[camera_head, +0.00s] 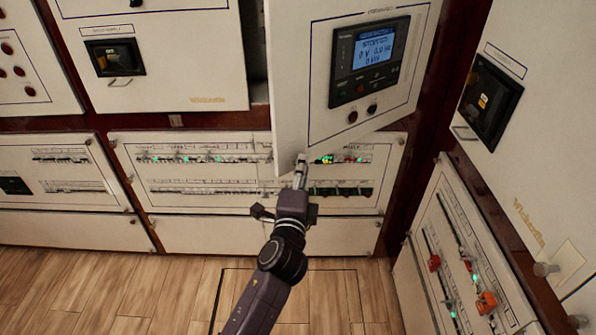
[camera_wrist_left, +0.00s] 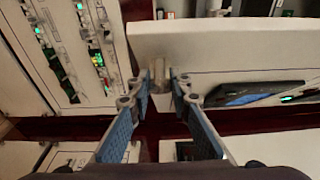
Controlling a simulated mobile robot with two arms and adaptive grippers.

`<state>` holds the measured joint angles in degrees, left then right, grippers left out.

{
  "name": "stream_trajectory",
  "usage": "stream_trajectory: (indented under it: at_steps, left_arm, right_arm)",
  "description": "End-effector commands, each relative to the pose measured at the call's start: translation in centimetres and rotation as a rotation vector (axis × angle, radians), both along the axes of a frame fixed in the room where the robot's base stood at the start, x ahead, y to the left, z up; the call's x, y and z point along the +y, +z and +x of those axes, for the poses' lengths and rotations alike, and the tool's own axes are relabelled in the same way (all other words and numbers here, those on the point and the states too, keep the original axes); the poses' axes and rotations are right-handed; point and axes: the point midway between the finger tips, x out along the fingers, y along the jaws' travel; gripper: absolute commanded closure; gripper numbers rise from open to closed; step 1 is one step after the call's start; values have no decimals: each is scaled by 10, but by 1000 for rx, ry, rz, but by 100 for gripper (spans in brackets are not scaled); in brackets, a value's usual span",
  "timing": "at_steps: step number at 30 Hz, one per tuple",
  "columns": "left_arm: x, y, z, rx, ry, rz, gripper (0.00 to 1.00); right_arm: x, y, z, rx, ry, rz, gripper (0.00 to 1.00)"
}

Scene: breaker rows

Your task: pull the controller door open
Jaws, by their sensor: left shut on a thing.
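The controller door (camera_head: 305,100) is a pale panel with a lit controller display (camera_head: 376,47) and two small buttons below it. It stands partly open, swung out from the cabinet at its left edge, with a dark gap (camera_head: 254,45) beside it. My left gripper (camera_head: 301,165) is at the door's lower left corner. In the left wrist view the fingers of my left gripper (camera_wrist_left: 162,85) are closed around a small pale knob (camera_wrist_left: 164,66) at the door (camera_wrist_left: 230,48). My right gripper is in neither view.
Below and behind the door is a breaker row panel (camera_head: 225,200) with green lights. At the right stands a side cabinet (camera_head: 535,150) with a dark meter and red switches lower down. The wooden floor (camera_head: 110,290) is clear around my arm.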

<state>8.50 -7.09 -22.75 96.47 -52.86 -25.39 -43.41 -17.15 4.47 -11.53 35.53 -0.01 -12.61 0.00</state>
Motion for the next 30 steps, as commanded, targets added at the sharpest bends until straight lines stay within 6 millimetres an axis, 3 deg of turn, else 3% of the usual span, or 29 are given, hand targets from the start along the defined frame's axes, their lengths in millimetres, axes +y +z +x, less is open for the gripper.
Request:
stream_trajectory:
  at_steps: [11,12,16,25,30]
  left_arm:
    - [0,0,1,0,2,-2,100]
    - [0,0,1,0,2,-2,77]
    - [0,0,1,0,1,-2,63]
    - [0,0,-1,-1,0,-1,63]
    - [1,0,-17,0,0,-1,63]
  right_arm:
    - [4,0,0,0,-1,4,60]
    - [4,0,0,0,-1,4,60]
    - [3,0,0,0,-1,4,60]
    - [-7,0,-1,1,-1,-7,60]
    - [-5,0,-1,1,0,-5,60]
